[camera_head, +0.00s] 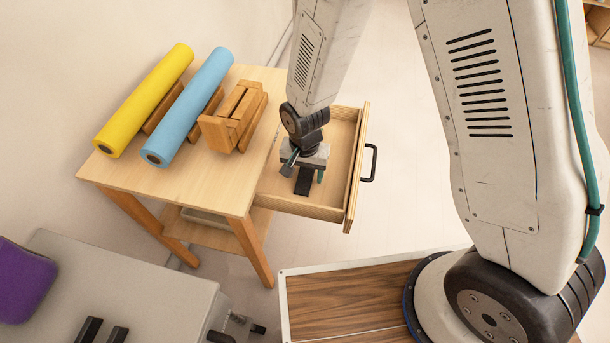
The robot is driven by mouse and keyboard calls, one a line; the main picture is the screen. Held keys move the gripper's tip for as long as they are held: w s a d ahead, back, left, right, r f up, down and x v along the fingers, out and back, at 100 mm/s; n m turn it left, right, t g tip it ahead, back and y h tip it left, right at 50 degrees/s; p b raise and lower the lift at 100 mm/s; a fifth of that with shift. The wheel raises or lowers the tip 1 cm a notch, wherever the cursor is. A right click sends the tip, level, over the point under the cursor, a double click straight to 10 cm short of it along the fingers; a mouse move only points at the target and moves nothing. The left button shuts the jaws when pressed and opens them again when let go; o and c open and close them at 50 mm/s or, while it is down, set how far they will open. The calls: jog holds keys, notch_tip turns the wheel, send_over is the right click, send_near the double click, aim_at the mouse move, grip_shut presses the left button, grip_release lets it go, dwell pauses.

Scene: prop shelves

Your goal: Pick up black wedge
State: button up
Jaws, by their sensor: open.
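A black wedge (304,181) lies in the open drawer (338,190) of a light wooden table. It shows as a dark strip directly below my gripper (305,174). My gripper points down into the drawer, with one finger on each side of the wedge in this view. The jaws are open. My gripper hides the far end of the wedge. I cannot tell whether the fingers touch it.
A yellow roll (146,98), a blue roll (188,106) and a wooden crate-like block (232,118) stand on the table (200,175). The drawer front with its black handle (371,163) juts right. A grey surface (130,285) with a purple object (22,282) is lower left.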

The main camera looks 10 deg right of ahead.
jog(key=shift+f, duration=0.55)
jog(key=c, duration=1.1)
jog(key=shift+r, duration=0.1)
